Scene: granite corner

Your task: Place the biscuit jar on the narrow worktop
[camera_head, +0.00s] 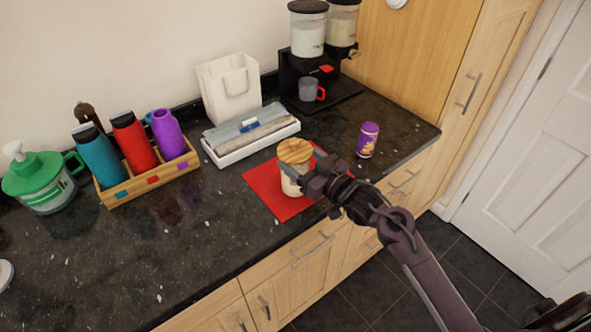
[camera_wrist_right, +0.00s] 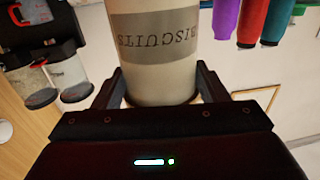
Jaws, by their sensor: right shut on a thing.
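The biscuit jar (camera_head: 293,184) is pale with a round wooden lid. In the head view it is upright at the red mat on the dark worktop (camera_head: 215,240); I cannot tell whether it touches the mat. In the right wrist view the jar (camera_wrist_right: 160,50) appears upside down, with a grey "BISCUITS" band. My right gripper (camera_head: 299,172) comes in from the right and is shut on the jar's body, a finger on each side (camera_wrist_right: 160,92). The jar's far side is hidden. My left gripper is not in view.
The red mat (camera_head: 257,185) lies near the front edge. A purple can (camera_head: 368,140) stands to its right, a white tray (camera_head: 226,160) behind it. A wooden rack (camera_head: 147,186) with bottles and a green jug (camera_head: 40,185) are left. The front-left worktop is mostly clear.

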